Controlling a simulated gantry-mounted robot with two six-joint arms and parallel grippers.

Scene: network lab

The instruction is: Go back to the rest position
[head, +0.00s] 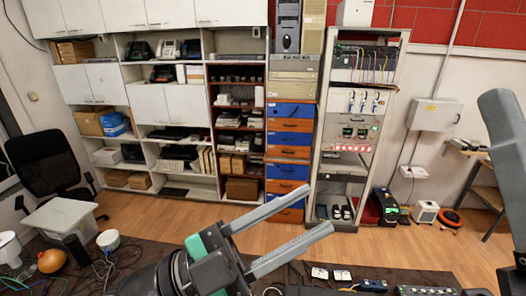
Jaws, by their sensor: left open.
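My left gripper (321,208) reaches in from the bottom of the head view, over the dark table. Its two long grey fingers point up and to the right. They are spread apart with nothing between them, so it is open and empty. At the right edge, a grey finger-like part of my right arm (505,150) stands upright, cut off by the frame. Only this part shows, so I cannot tell how the right jaws stand.
The dark table (180,262) holds cables, an orange round object (52,261) and several small devices (372,285) along its front. Beyond the wooden floor (262,237) stand white shelves (203,70), a server rack (390,105) and a black chair (45,165).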

